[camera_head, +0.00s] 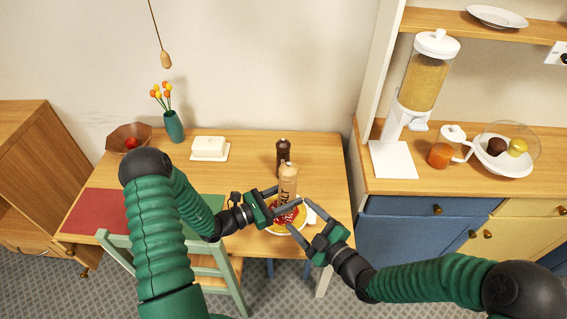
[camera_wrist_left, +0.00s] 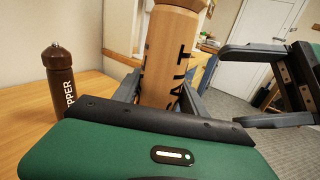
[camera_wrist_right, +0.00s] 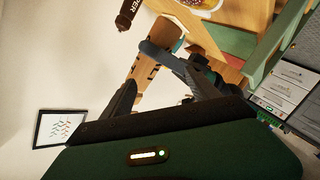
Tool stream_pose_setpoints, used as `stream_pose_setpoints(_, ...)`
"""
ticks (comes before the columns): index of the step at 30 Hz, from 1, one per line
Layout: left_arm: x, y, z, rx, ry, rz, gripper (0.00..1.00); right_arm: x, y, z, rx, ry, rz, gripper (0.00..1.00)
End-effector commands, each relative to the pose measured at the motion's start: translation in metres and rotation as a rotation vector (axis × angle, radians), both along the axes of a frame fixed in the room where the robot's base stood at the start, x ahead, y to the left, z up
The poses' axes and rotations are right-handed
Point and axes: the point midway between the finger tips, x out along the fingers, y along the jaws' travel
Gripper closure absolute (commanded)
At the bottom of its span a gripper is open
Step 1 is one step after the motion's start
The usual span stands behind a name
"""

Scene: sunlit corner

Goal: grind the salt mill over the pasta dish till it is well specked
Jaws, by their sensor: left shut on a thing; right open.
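The pale wooden salt mill (camera_head: 288,177) is upright above the pasta dish (camera_head: 271,229) in the head view. My left gripper (camera_head: 287,204) is shut around its lower body. The mill also fills the top middle of the left wrist view (camera_wrist_left: 172,60), its lettering turned sideways, and shows in the right wrist view (camera_wrist_right: 160,50). The dish holds pasta with red sauce and is partly hidden by both grippers; I cannot make out specks. My right gripper (camera_head: 310,222) is open and empty, just right of the mill, over the dish's right side.
A dark brown pepper mill (camera_head: 283,152) stands just behind the salt mill. A butter dish (camera_head: 209,148), a teal vase (camera_head: 173,126) and a bowl (camera_head: 127,139) stand at the table's back. A green chair (camera_head: 232,285) is in front. A cereal dispenser (camera_head: 424,80) is at right.

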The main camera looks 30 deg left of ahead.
Motion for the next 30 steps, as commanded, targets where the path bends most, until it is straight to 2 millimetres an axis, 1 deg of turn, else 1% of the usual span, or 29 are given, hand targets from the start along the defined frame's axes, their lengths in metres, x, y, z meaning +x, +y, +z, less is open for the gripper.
stream_pose_setpoints(1, 0.0, 0.0, 0.001, 0.0, -0.001, 0.0, 1.0, -0.001, 0.001, -0.003, 0.057, 0.159, -0.028, 0.31)
stream_pose_setpoints(2, 0.0, 0.0, 0.001, 0.0, -0.001, 0.0, 1.0, -0.001, 0.002, -0.004, 0.098, 0.266, -0.046, 0.31)
stream_pose_setpoints(3, 0.0, 0.0, 0.001, 0.0, -0.001, 0.0, 1.0, -0.003, 0.003, -0.005, 0.149, 0.41, -0.069, 0.31)
stream_pose_setpoints(5, 0.0, 0.0, 0.001, 0.0, -0.001, 0.0, 1.0, -0.004, 0.005, -0.006, 0.231, 0.627, -0.105, 0.31)
stream_pose_setpoints(6, 0.0, 0.0, 0.001, 0.0, -0.001, 0.0, 1.0, -0.005, 0.006, -0.005, 0.285, 0.769, -0.129, 0.31)
stream_pose_setpoints(8, 0.0, 0.0, 0.001, 0.0, -0.001, 0.0, 1.0, -0.005, 0.008, -0.005, 0.367, 0.982, -0.163, 0.31)
stream_pose_setpoints(9, 0.0, 0.0, 0.001, 0.0, -0.001, 0.0, 1.0, -0.006, 0.009, -0.003, 0.422, 1.125, -0.185, 0.31)
stream_pose_setpoints(11, 0.0, 0.0, 0.001, 0.0, -0.001, 0.0, 1.0, -0.006, 0.011, 0.0, 0.505, 1.337, -0.217, 0.31)
stream_pose_setpoints(12, 0.0, 0.0, 0.001, 0.0, -0.001, 0.0, 1.0, -0.005, 0.012, 0.001, 0.56, 1.48, -0.239, 0.31)
stream_pose_setpoints(17, 0.0, 0.0, 0.001, 0.0, -0.001, 0.0, 1.0, -0.002, 0.015, 0.015, 0.782, 2.045, -0.307, 0.31)
stream_pose_setpoints(18, 0.0, 0.0, 0.001, -0.001, -0.002, 0.0, 1.0, 0.0, 0.015, 0.019, 0.837, 2.185, -0.321, 0.31)
stream_pose_setpoints(23, 0.0, 0.0, 0.001, 0.0, -0.001, 0.0, 1.0, 0.009, 0.014, 0.04, 1.044, 2.752, -0.355, 0.31)
stream_pose_setpoints(24, 0.0, 0.0, 0.001, 0.0, -0.001, 0.0, 1.0, 0.012, 0.013, 0.046, 1.092, 2.893, -0.356, 0.31)
stream_pose_setpoints(25, 0.0, 0.0, 0.001, 0.0, -0.001, 0.0, 1.0, 0.014, 0.012, 0.05, -1.07, -2.851, 0.34, 0.31)
stream_pose_setpoints(27, 0.0, 0.0, 0.001, -0.001, -0.002, 0.0, 1.0, 0.018, 0.01, 0.06, -0.979, -2.648, 0.288, 0.31)
stream_pose_setpoints(30, 0.0, 0.0, 0.001, -0.001, -0.002, 0.0, 1.0, 0.024, 0.007, 0.072, -0.872, -2.419, 0.233, 0.31)
